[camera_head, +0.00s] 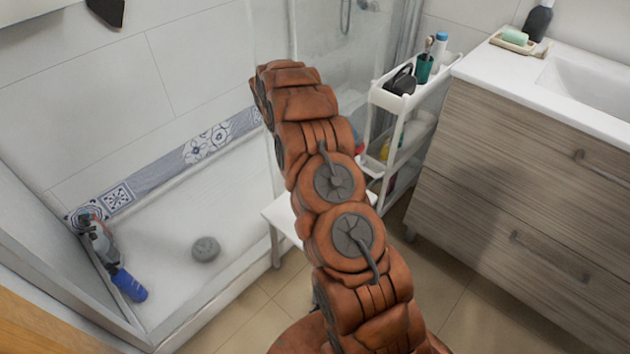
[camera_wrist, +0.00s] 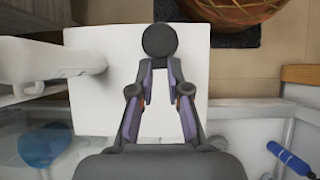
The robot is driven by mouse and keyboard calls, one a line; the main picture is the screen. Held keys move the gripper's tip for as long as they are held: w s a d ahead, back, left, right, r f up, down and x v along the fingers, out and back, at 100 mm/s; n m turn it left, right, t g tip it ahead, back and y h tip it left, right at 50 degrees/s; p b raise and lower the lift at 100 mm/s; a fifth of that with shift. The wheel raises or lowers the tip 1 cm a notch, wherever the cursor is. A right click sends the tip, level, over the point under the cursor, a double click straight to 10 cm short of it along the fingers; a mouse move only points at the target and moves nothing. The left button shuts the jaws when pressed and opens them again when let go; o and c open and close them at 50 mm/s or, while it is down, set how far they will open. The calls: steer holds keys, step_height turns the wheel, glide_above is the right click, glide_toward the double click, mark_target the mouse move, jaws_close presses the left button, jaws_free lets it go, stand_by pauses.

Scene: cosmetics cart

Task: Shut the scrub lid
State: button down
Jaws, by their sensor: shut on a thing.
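In the wrist view my gripper (camera_wrist: 160,70) reaches over a white stool top, its two fingers closed in around a dark grey round piece (camera_wrist: 159,40). The piece sits at the fingertips, with its flat disc facing the camera. It appears to be the scrub or its lid; I cannot tell which part, nor whether the lid is open or shut. A pale gap shows between the fingers nearer the palm. In the head view my arm hides my gripper and the scrub.
The white stool (camera_wrist: 85,115) stands by the shower tray (camera_head: 170,270). A white cart (camera_head: 400,130) with bottles is beside the wooden vanity (camera_head: 520,190). A blue-handled item (camera_head: 128,285) lies in the shower.

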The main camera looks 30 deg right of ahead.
steer(key=shift+w+f+g, duration=0.1)
steer(key=shift+f+g, duration=0.05)
steer(key=shift+g, duration=0.25)
steer(key=shift+f, duration=0.1)
stand_by(0.4)
steer(key=c, duration=0.8)
jaws_free()
steer(key=shift+c, duration=0.2)
step_height(320, 180, up, 10)
steer(key=shift+c, duration=0.4)
